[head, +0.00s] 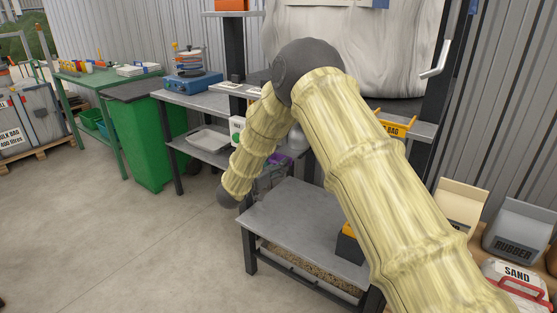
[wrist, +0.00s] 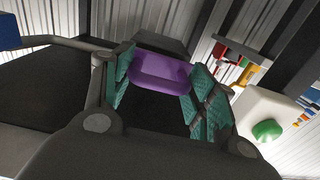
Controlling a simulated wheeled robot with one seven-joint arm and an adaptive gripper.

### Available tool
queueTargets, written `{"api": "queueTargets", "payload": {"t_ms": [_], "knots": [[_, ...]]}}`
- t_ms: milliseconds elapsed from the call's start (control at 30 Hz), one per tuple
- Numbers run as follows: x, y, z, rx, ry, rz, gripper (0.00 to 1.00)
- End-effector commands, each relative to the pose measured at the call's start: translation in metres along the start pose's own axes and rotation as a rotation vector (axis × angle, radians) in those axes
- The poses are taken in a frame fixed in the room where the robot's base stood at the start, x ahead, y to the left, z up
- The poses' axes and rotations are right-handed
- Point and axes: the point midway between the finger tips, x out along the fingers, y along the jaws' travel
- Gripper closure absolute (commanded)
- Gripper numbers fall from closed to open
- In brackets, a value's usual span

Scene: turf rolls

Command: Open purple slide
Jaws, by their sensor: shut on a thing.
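The purple slide (wrist: 162,73) shows in the wrist view as a rounded purple piece between the teal finger pads. My gripper (wrist: 158,79) is shut on it, with one finger on each side. In the head view a small part of the purple slide (head: 276,160) shows under the hopper frame, beside my forearm. My gripper cannot be made out clearly there, as my arm covers much of that area.
A white box with a green button (wrist: 267,130) is close to the right finger. A grey low table (head: 300,222) stands below. A workbench with a metal tray (head: 209,139) is at left. Sacks (head: 517,232) stand at right. The floor at left is clear.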

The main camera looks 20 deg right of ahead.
Motion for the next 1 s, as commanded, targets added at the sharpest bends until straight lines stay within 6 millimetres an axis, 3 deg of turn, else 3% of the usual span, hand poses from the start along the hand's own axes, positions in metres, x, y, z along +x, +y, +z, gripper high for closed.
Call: {"api": "queueTargets", "payload": {"t_ms": [133,433,467,567,1000], "knots": [[-0.025,-0.001,-0.002,-0.002,0.001,-0.002,0.86],[-0.027,0.000,-0.002,0.000,0.002,-0.001,0.86],[-0.027,0.000,-0.002,0.000,0.002,-0.001,0.37],[-0.027,0.000,-0.001,0.000,0.002,-0.001,0.19],[-0.031,0.000,0.000,-0.001,0.001,-0.001,0.17]]}}
